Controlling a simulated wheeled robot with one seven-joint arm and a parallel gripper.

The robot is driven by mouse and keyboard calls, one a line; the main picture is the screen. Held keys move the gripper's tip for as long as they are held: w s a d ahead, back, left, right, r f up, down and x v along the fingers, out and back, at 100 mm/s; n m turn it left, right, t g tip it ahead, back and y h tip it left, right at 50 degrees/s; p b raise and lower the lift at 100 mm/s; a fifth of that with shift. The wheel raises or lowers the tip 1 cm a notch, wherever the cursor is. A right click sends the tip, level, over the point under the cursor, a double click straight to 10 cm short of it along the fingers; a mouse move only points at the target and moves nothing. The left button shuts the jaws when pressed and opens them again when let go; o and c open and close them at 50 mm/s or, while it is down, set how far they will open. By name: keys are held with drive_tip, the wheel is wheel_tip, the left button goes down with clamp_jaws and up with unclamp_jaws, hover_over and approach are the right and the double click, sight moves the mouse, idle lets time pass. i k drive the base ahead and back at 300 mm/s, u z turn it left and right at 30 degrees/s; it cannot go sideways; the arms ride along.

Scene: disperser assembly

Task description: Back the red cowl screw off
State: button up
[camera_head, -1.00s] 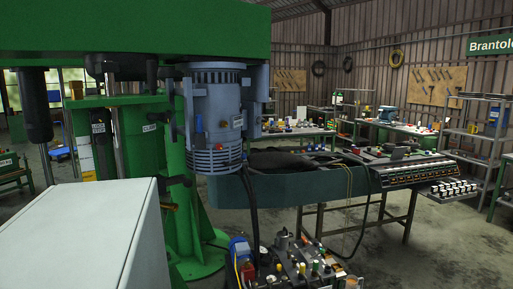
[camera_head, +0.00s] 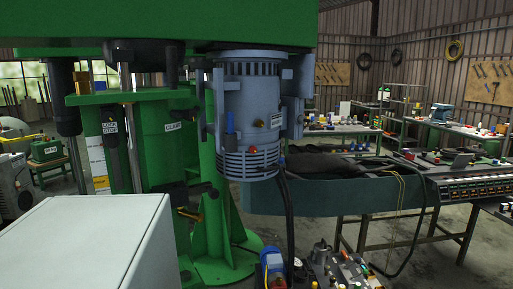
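A grey-blue cylindrical motor (camera_head: 247,98) hangs upright below the green overhead beam (camera_head: 150,30), with a slotted cowl (camera_head: 247,168) around its lower end. A small red screw-like part (camera_head: 253,149) shows on the motor's front just above the slots; it is too small to tell how far it is seated. A blue part (camera_head: 230,121) sits to its upper left and an orange one (camera_head: 259,123) above it. Another small red spot (camera_head: 282,161) shows at the cowl's right edge. My gripper is not in view.
A pale box-like cabinet (camera_head: 90,245) fills the lower left. The green column (camera_head: 160,145) stands left of the motor. A black hose (camera_head: 289,215) hangs below it.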

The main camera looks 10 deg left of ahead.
sight(252, 149)
drive_tip(key=i, duration=1.75)
drive_tip(key=u, duration=3.25)
